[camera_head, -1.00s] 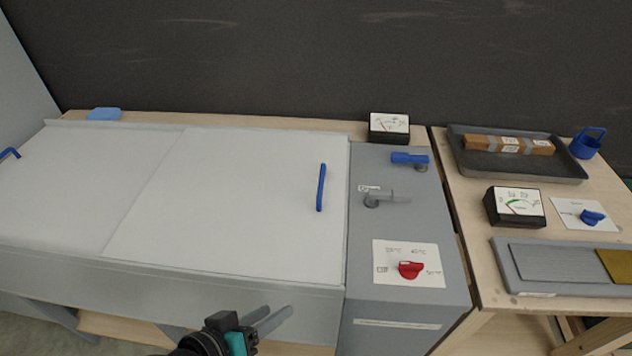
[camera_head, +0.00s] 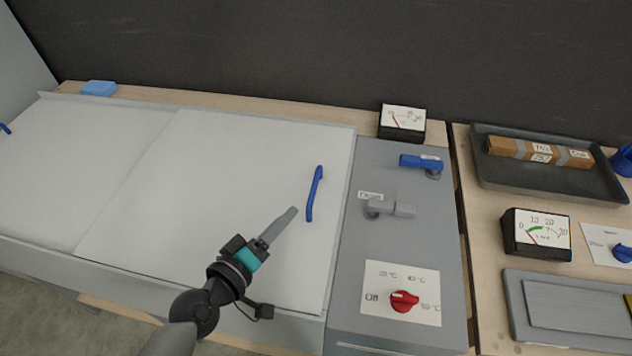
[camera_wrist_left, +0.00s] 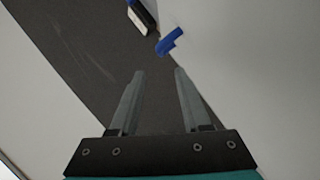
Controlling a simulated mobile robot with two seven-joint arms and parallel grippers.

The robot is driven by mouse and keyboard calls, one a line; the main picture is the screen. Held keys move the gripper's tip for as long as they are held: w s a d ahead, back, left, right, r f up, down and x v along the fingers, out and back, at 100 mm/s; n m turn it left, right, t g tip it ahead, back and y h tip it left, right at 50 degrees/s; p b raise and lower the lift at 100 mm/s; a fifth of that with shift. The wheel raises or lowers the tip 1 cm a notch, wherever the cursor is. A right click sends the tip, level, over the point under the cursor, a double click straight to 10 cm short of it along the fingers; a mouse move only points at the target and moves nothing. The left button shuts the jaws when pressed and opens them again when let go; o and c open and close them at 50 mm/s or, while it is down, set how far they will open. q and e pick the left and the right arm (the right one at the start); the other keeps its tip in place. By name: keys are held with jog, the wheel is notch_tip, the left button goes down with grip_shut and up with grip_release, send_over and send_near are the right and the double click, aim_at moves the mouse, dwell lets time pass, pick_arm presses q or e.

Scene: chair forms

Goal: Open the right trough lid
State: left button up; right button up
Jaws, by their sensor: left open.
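The right trough lid (camera_head: 215,185) is a flat white panel lying shut on the trough. Its blue bar handle (camera_head: 314,194) stands near the lid's right edge. My left gripper (camera_head: 290,214) is over the lid's right part, just left of and nearer than the handle, apart from it. In the left wrist view the two fingers (camera_wrist_left: 158,72) are spread with nothing between them. A blue piece (camera_wrist_left: 170,41) on the white surface beyond the fingertips there looks like the handle. My right gripper is in neither view.
A grey panel right of the lid carries a red knob (camera_head: 404,301), a grey tap (camera_head: 388,208) and a blue tap (camera_head: 420,163). A gauge (camera_head: 402,122) stands behind it. A left lid (camera_head: 80,165) adjoins. A blue block (camera_head: 98,88) lies behind.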

aim_at(314, 185)
pick_arm(q)
jog(key=b+x, duration=0.1)
jog(key=x, duration=1.1)
jog(key=shift+w+d+f, duration=0.15)
jog(key=shift+w+d, duration=0.05)
grip_shut()
dwell(1.0)
